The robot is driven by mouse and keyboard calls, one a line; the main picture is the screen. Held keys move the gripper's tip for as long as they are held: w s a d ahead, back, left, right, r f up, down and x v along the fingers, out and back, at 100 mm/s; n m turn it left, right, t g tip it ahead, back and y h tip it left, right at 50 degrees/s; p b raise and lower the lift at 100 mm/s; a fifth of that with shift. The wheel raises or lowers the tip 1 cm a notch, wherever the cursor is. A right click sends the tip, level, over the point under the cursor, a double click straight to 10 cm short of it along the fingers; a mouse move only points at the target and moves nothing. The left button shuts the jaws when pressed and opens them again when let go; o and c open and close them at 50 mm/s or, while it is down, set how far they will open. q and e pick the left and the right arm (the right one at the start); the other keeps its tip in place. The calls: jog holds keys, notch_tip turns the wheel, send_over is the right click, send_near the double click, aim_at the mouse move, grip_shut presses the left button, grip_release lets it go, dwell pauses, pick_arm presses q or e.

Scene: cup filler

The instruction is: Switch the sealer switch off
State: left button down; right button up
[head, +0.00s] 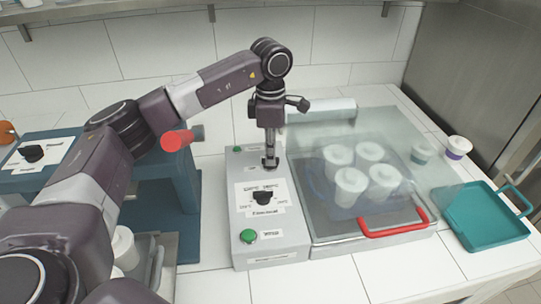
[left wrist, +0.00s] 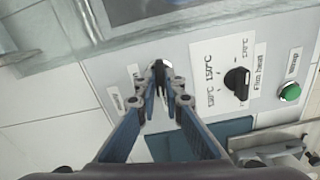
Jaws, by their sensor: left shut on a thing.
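The sealer (head: 290,240) is a grey box with a control panel on its left part. My left gripper (head: 269,163) points down at the far end of this panel. In the left wrist view its fingertips (left wrist: 161,72) are closed together around the small dark sealer switch, between two small labels. The switch is mostly hidden by the fingers, so I cannot tell its position. A black heat knob (head: 262,197) and a green button (head: 248,236) are nearer on the panel; they also show in the left wrist view as the knob (left wrist: 237,82) and the button (left wrist: 290,92). My right gripper is out of view.
Several white cups (head: 351,186) stand under the sealer's clear cover, with a red handle (head: 393,222) at its front. A teal tray (head: 487,232) and a purple-banded cup (head: 459,147) are at right. A blue machine (head: 185,200) stands left, close beside the sealer.

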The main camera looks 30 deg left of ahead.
pick_arm(q)
jog(key=shift+n, duration=1)
jog(key=shift+w, duration=0.1)
jog(key=c, duration=2)
grip_release()
jog(key=shift+c, duration=0.2)
notch_tip(320, 180, up, 12)
jog(key=shift+r, duration=0.1)
